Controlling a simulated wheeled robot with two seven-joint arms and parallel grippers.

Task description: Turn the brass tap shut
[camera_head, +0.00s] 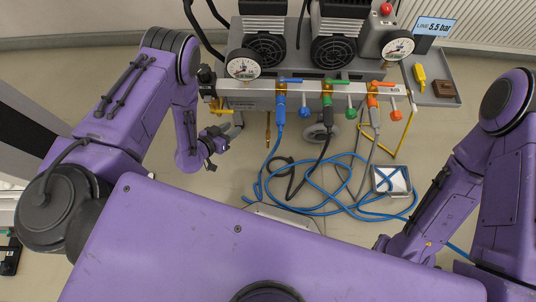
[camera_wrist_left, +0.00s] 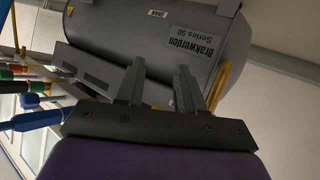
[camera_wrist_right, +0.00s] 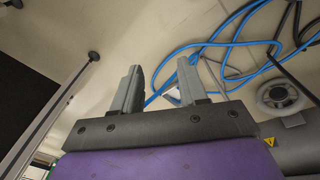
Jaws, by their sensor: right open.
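A brass-coloured fitting (camera_head: 217,108) shows at the left end of the grey manifold (camera_head: 245,92) in the head view; it looks like the brass tap, but its handle position is too small to tell. A thin brass piece (camera_head: 267,131) hangs below the manifold. My left gripper (camera_head: 218,145) is below and in front of the manifold's left end, apart from the fitting. In the left wrist view its fingers (camera_wrist_left: 158,90) are apart with nothing between them. My right gripper (camera_wrist_right: 157,88) is open and empty, low at the right, away from the manifold.
Blue, green and orange valves (camera_head: 327,88) with hoses line the manifold. A blue hose (camera_head: 320,208) lies coiled on the floor near a small square tray (camera_head: 391,180). A grey tank (camera_wrist_left: 160,45) fills the upper left wrist view.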

